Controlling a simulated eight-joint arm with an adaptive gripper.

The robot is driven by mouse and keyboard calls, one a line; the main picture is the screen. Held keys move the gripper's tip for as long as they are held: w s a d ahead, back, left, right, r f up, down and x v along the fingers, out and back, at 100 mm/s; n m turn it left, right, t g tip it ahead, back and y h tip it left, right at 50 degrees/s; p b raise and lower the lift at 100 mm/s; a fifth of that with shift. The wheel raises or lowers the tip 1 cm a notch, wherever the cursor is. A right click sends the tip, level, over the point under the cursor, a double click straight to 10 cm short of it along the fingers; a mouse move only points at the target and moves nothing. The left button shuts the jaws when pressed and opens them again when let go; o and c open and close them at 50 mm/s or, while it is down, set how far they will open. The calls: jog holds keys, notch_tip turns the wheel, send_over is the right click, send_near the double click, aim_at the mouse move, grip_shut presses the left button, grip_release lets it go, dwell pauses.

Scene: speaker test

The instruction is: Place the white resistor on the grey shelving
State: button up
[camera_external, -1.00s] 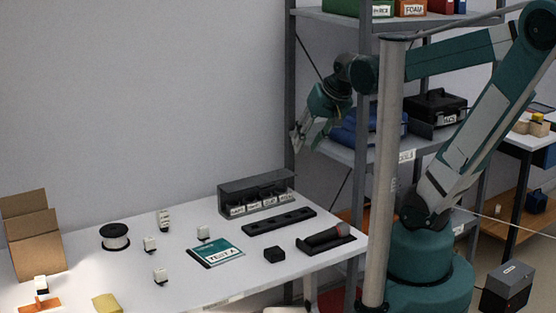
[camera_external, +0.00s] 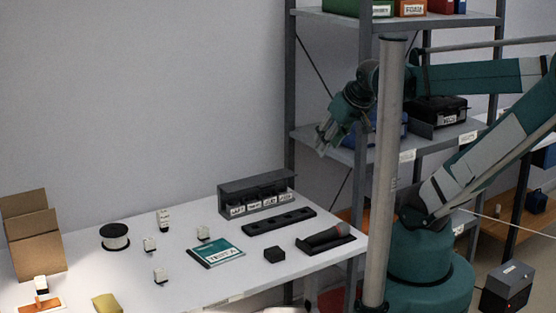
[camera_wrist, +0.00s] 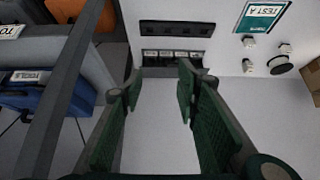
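Several small white blocks stand on the white table: one (camera_external: 149,244) near the spool, one (camera_external: 203,233) by the teal card, one (camera_external: 160,275) nearer the front and a taller one (camera_external: 164,220). I cannot tell which is the white resistor. The grey shelving (camera_external: 290,100) stands behind the table's right end; its post also crosses the left of the wrist view (camera_wrist: 58,105). My gripper (camera_external: 321,152) is in the air in front of the middle shelf. In the wrist view its green fingers (camera_wrist: 156,84) are apart, with nothing seen between them.
A grey rack of labelled bins (camera_external: 257,197) and a dark slotted strip (camera_external: 279,221) lie at the table's back right. A black holder with a microphone (camera_external: 326,239) is near the right edge. The middle shelf carries a black case (camera_external: 437,108) and a blue item, partly hidden.

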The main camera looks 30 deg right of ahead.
dwell(0.3)
jog(key=w+a+f+m+g+y+b, duration=0.1)
jog(key=w+a+f+m+g+y, duration=0.2)
jog(key=w+a+f+m+y, duration=0.5)
jog(key=w+a+f+m+g+y+b, duration=0.2)
jog(key=w+a+f+m, duration=0.4)
jog(key=w+a+f, duration=0.6)
jog(key=m+g+y, duration=0.2)
jog(key=m+y, duration=0.1)
send_near(204, 226)
jog(key=shift+a+f, duration=0.15)
jog(key=shift+a, duration=0.85)
jog(key=shift+s+a+f+m+y, duration=0.1)
jog(key=shift+a+f+m+y, duration=0.2)
jog(key=shift+f+m, duration=0.25)
jog(key=shift+a+f, duration=0.1)
jog(key=shift+b+x, duration=0.5)
jog(key=shift+x, duration=0.7)
